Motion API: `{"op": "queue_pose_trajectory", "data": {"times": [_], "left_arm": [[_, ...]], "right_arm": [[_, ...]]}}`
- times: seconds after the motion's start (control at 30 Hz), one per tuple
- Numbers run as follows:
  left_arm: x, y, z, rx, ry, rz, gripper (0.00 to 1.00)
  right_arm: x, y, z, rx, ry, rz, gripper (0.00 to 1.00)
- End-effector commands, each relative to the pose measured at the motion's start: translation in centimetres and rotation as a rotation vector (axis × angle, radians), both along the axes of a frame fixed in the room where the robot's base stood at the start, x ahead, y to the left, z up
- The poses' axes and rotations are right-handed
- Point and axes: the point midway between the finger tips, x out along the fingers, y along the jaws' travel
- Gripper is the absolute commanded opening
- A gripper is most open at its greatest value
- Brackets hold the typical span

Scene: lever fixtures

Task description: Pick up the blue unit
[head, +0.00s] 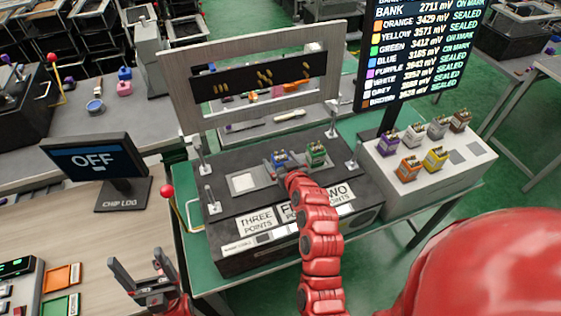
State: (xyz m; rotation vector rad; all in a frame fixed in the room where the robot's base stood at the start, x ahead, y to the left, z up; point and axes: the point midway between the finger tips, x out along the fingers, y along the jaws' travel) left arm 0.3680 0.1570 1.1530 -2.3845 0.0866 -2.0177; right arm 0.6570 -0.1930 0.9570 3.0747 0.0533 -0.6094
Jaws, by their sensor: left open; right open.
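The blue unit (279,158) sits on top of the black fixture box (230,208), left of a green unit (316,153). My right gripper (279,166) is right at the blue unit, coming from the near side. Its fingers are small in the picture and partly hidden by my red arm, and I cannot tell whether they touch the unit. My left gripper (143,277) is open and empty, low at the left, apart from the fixture.
A grey frame with a dark slotted window (185,88) stands behind the units. A red-knobbed lever (167,191) rises at the box's left. A white box (465,172) at right holds several coloured units. A screen reading OFF (95,160) stands left; a tall readout (420,50) stands behind.

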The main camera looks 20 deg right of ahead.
Motion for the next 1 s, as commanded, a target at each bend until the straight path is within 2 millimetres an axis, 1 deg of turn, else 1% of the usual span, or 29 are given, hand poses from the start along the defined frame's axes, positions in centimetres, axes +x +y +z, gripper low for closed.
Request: {"op": "queue_pose_trajectory", "data": {"times": [0.03, 0.1, 0.3, 0.43, 0.63, 0.67, 0.7, 0.87, 1.0], "left_arm": [[0.0, 0.0, 0.9, 0.000, 0.000, 0.000, 0.81], [0.0, 0.0, 1.5, 0.000, 0.000, 0.000, 0.81], [0.0, 0.0, 2.1, 0.000, 0.000, 0.000, 0.81], [0.0, 0.0, 2.2, 0.000, 0.000, 0.000, 0.81], [0.0, 0.0, 2.1, 0.000, 0.000, 0.000, 0.81], [0.0, 0.0, 2.1, 0.000, 0.000, 0.000, 0.81], [0.0, 0.0, 2.1, 0.000, 0.000, 0.000, 0.81], [0.0, 0.0, 2.1, 0.000, 0.000, 0.000, 0.81], [0.0, 0.0, 2.1, 0.000, 0.000, 0.000, 0.81]], "right_arm": [[0.6, 0.0, 0.2, 0.000, 0.003, 0.001, 0.95], [1.3, -0.1, -0.2, 0.001, 0.005, 0.000, 0.95], [3.0, 0.0, -1.1, 0.000, 0.003, 0.002, 0.95], [3.3, 0.0, -1.4, -0.001, 0.002, 0.001, 0.95], [3.3, 0.0, -1.4, -0.001, 0.001, 0.000, 0.95], [3.3, 0.0, -1.4, -0.001, 0.001, 0.000, 0.91], [3.3, 0.0, -1.4, -0.001, 0.001, 0.000, 0.84], [3.3, 0.0, -1.4, -0.001, 0.001, 0.000, 0.55], [3.3, 0.0, -1.4, 0.000, 0.001, 0.000, 0.30]]}}
